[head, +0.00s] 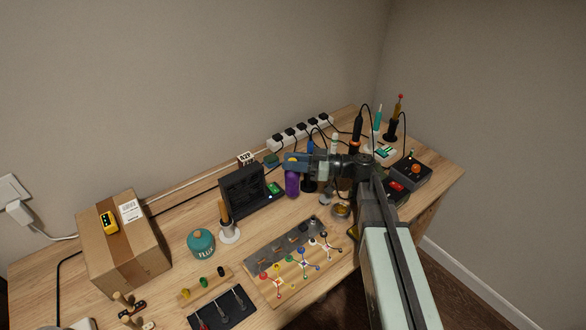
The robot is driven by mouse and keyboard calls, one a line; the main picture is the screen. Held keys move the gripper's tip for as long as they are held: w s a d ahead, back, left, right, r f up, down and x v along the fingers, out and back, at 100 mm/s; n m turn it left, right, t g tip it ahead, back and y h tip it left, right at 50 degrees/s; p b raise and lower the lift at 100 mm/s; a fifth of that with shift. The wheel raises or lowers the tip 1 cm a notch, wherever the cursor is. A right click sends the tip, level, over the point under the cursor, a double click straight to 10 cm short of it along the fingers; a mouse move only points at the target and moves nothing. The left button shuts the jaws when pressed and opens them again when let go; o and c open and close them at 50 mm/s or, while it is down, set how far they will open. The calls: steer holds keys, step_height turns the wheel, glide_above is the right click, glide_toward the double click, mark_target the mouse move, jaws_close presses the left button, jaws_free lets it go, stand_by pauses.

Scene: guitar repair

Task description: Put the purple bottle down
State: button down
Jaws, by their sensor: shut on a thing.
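The purple bottle (292,184) stands upright in the middle of the workbench, in the head view. My gripper (293,162) reaches in from the right and is shut on the bottle's upper part, which its blue fingers partly hide. The bottle's base appears at or very near the bench top; I cannot tell whether it touches.
Left of the bottle is a black box (241,190) with a green item (274,189) beside it. A power strip (300,132) lies behind. In front is a board with colored knobs (298,262). A teal flux jar (201,243) and cardboard box (126,243) stand left.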

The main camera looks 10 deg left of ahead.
steer(key=shift+f, duration=1.4)
steer(key=c, duration=0.9)
jaws_free()
steer(key=shift+f, duration=0.1)
steer(key=shift+o, duration=0.2)
steer(key=d+r, duration=0.5)
steer(key=r, duration=0.1)
steer(key=shift+r, duration=0.3)
steer(key=shift+o, duration=0.5)
steer(key=shift+r, duration=0.3)
